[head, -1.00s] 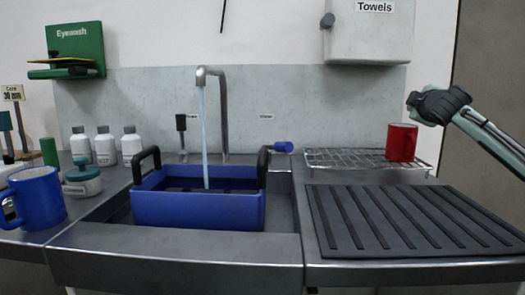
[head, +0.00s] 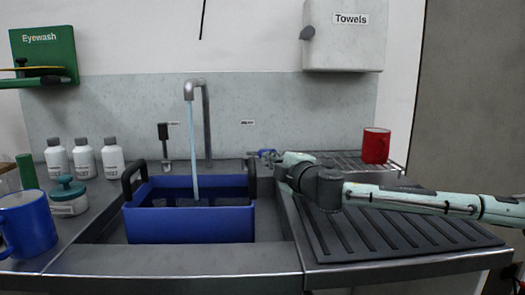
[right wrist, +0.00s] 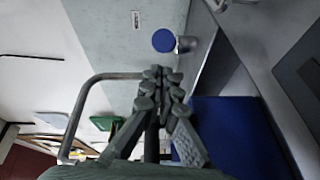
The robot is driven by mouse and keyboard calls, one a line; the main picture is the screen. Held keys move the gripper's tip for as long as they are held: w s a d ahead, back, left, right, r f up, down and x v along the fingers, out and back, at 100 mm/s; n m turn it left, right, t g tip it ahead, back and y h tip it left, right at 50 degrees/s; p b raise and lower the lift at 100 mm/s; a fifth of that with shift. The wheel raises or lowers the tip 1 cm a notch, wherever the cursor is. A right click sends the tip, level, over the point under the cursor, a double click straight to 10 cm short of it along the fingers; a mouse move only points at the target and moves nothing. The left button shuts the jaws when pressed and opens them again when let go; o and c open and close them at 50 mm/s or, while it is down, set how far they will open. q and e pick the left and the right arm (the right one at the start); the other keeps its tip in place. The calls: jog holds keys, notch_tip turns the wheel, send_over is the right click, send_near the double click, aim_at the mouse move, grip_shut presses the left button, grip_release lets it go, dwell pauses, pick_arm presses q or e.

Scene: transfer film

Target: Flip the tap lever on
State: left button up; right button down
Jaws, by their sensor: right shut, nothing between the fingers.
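The tap (head: 208,125) is a grey bent spout at the back of the sink, and water runs from it. To its left a black-topped lever (head: 163,132) stands upright. To its right a blue-ended lever (head: 266,153) lies low behind the tub; it also shows in the right wrist view (right wrist: 164,41). My right gripper (head: 276,157) is beside the blue-ended lever, partly hidden by my own arm. In the right wrist view the fingers (right wrist: 160,75) are shut and empty, just short of the blue end; I cannot tell contact. My left gripper is not in view.
A blue tub (head: 190,225) with black handles sits in the sink under the stream. A red mug (head: 376,146) stands on the wire rack (head: 340,158) at right. Several bottles, a jar (head: 68,197) and a blue mug (head: 27,225) stand at left.

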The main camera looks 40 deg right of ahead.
aim_at(260, 153)
pick_arm(q)
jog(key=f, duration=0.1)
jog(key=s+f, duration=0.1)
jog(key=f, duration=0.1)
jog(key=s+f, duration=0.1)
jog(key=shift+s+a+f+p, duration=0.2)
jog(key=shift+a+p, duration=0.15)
jog(key=shift+p, duration=0.05)
pick_arm(e)
jog(key=w, duration=0.4)
jog(key=shift+d+f, duration=0.1)
jog(key=shift+d, duration=0.25)
